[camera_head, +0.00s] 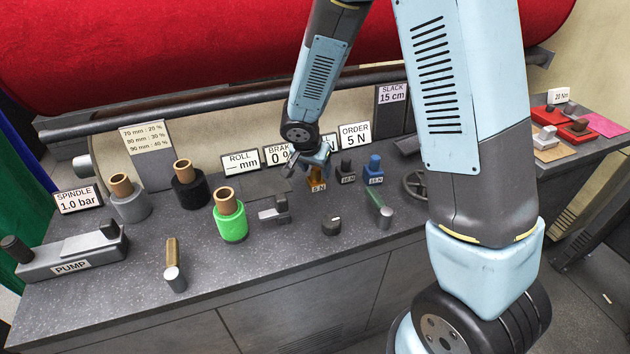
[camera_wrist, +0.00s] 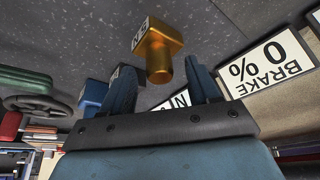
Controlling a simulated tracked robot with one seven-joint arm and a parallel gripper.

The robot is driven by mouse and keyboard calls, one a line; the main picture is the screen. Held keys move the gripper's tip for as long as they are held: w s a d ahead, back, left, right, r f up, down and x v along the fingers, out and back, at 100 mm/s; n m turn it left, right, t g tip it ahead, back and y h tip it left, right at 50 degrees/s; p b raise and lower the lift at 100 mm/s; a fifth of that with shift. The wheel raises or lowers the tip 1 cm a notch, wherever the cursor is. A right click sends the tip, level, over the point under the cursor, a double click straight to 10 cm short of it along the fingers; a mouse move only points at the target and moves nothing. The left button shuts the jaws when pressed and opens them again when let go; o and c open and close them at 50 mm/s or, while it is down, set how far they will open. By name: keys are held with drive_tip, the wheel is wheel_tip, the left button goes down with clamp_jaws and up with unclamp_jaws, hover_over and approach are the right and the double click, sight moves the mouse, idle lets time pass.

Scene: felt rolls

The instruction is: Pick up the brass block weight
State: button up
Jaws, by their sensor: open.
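The brass block weight (camera_head: 316,180) stands upright on the grey bench, in a row with a dark block weight (camera_head: 345,170) and a blue block weight (camera_head: 373,171). My gripper (camera_head: 314,158) is at its top, partly covering it in the head view. In the wrist view the brass weight (camera_wrist: 158,50) shows a square body and a round knob. The knob points toward the gap between my two open fingers (camera_wrist: 162,82). The fingers are apart, and I see no clear contact with the knob.
A BRAKE card (camera_wrist: 268,62) stands close beside one finger. The dark and blue (camera_wrist: 94,92) weights are close on the other side. A handwheel (camera_head: 417,185) is to the right. A red felt roll (camera_head: 180,50) hangs behind.

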drive_tip(key=shift+w+d+f, duration=0.1)
drive_tip(key=shift+w+f, duration=0.1)
drive_tip(key=shift+f, duration=0.35)
clamp_jaws()
